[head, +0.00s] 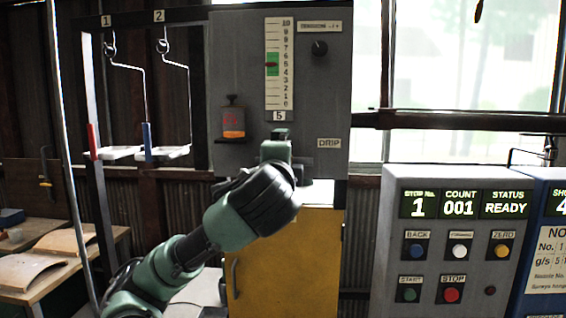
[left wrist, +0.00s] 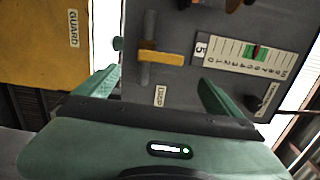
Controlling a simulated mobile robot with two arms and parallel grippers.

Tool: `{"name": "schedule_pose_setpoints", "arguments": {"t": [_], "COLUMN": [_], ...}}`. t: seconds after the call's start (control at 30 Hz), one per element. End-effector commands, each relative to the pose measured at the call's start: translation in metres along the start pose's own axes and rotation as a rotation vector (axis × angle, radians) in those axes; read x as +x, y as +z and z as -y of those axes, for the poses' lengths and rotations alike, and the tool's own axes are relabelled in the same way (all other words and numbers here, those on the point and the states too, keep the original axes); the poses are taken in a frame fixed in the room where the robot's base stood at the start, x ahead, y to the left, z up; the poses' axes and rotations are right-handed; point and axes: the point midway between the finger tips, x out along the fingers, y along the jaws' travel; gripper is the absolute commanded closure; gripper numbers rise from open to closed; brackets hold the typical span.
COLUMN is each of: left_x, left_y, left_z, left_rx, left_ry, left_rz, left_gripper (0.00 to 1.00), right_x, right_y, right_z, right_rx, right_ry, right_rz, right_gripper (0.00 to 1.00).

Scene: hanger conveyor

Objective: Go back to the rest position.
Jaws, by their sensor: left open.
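My left arm comes in from the lower left of the head view. Its green gripper (head: 277,140) is in front of the grey panel (head: 235,60), below the number 5 plate (head: 279,116) and left of the DRIP label (head: 329,143). In the left wrist view the two green fingers (left wrist: 160,76) are spread wide apart. Between and beyond them is a yellow bar on a grey rod (left wrist: 161,58); nothing is seen gripped. I cannot tell how far the fingers are from the panel. My right gripper is in neither view.
A yellow cabinet (head: 290,255) stands below the panel. At right is a grey control box (head: 456,260) reading count 001, status READY. Two hooks (head: 110,48) hang at left above white trays (head: 115,152). A wooden bench (head: 60,275) stands at lower left.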

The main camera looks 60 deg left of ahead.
Motion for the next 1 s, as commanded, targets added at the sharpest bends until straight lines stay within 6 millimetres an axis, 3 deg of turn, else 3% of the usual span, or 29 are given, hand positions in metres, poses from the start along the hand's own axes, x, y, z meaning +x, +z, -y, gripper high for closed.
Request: {"name": "schedule_pose_setpoints", "arguments": {"t": [0.47, 0.57, 0.67, 0.87, 1.0], "left_x": [0.001, 0.004, 0.008, -0.003, -0.037], "left_y": [-0.001, -0.010, -0.031, -0.086, -0.112], "left_z": [-0.001, -0.017, -0.058, -0.195, -0.294], "left_rx": [0.000, -0.003, -0.016, -0.088, -0.160], "left_ry": [0.003, 0.031, 0.102, 0.352, 0.549], "left_rz": [-0.001, -0.018, -0.059, -0.155, -0.188], "left_gripper": [0.04, 0.04, 0.04, 0.04, 0.04], "right_x": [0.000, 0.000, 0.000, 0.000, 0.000], "right_y": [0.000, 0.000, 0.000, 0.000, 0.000], "right_z": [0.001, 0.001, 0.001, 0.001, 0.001], "right_rx": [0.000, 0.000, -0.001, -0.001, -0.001], "right_ry": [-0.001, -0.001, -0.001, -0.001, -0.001], "right_rz": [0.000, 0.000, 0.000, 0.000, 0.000], "right_gripper": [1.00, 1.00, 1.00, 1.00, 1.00]}}
